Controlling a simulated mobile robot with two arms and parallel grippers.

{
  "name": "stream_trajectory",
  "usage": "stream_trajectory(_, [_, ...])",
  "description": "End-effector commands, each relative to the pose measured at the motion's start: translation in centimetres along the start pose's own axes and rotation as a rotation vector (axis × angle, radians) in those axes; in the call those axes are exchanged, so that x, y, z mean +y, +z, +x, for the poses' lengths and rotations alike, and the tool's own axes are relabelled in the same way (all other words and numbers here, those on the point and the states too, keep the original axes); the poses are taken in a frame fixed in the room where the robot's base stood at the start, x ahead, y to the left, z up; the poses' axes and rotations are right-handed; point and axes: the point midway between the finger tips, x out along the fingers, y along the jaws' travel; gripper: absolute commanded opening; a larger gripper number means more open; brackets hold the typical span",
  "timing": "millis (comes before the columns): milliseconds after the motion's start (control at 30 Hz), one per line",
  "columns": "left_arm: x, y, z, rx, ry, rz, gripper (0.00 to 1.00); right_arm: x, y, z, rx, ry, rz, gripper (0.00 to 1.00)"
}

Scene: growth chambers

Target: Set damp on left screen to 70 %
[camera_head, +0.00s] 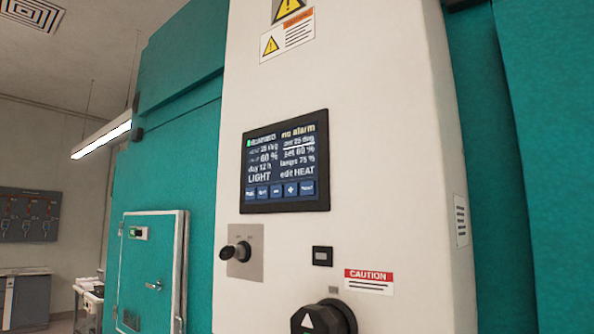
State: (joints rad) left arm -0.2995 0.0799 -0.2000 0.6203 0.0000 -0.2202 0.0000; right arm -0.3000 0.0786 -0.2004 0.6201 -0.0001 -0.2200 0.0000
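A dark-framed screen (286,163) is set in the white panel in front of me. Its text is small and partly blurred. I read "no alarm", "60 %", "day 12 h" and "LIGHT", and on the right side "set 60 %", a "75 %" line and "edit HEAT". A row of several blue buttons (279,190) runs along the screen's lower edge; their labels are too small to read surely. Neither of my grippers is in view.
Below the screen, a black knob (237,251) on a grey plate sticks out. A large black dial (322,318) sits at the bottom edge. A teal cabinet with a small door (150,270) stands left.

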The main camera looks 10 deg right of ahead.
Motion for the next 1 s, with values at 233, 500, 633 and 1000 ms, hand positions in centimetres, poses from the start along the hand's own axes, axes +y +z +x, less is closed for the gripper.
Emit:
stream_trajectory(233, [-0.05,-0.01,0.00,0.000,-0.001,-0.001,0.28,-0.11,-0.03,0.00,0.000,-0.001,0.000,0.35])
stream_trajectory(500, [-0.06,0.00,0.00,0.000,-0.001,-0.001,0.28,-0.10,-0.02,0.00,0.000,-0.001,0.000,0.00])
stream_trajectory(633, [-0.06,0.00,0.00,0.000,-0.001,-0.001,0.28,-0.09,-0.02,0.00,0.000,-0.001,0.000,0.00])
stream_trajectory(1000, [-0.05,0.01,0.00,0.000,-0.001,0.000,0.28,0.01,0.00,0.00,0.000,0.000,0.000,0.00])
